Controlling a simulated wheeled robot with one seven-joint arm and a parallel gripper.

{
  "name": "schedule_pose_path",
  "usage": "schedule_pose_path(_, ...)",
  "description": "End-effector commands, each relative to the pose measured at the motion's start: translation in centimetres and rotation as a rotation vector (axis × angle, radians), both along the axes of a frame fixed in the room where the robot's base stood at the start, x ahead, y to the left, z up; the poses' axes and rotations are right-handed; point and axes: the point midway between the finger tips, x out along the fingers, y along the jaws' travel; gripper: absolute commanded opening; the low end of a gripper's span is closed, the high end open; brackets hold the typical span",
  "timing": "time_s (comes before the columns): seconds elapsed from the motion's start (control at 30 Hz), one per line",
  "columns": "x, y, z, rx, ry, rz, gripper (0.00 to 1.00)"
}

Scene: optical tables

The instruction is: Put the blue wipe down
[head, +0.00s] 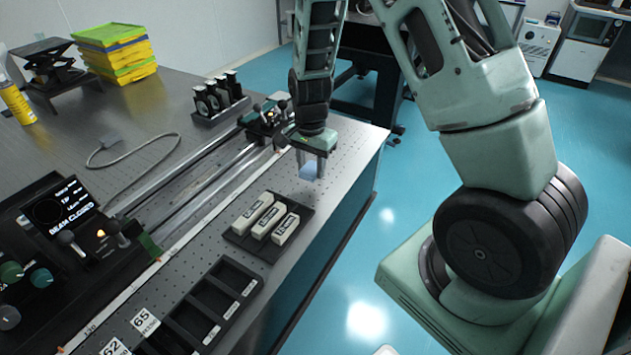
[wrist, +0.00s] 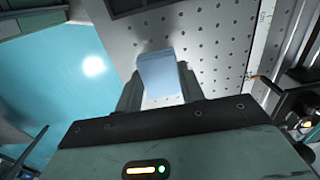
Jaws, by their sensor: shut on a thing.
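The blue wipe (head: 309,170) is a small pale blue piece held between the fingers of my gripper (head: 311,163), over the perforated metal table (head: 345,155) near its right edge. In the wrist view, the blue wipe (wrist: 160,76) sits between the two dark fingers of my gripper (wrist: 158,92). The gripper is shut on it. The wipe looks a little above the table top; the exact gap is hard to tell.
A black tray (head: 240,239) with labelled white blocks lies nearer, beside an empty compartment tray (head: 228,268). Rails (head: 205,182) run along the table to the left. A black holder (head: 222,117) stands behind. Bare table surrounds the gripper; the table edge is close on the right.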

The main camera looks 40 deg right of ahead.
Motion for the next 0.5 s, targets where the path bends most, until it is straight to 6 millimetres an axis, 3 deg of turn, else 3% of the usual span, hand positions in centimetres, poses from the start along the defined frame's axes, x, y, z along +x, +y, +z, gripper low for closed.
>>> schedule_pose_path(0.3,-0.1,0.0,-3.9,0.000,0.002,-0.001,0.10)
schedule_pose_path(0.5,0.1,0.0,-5.0,0.001,-0.002,0.001,0.10)
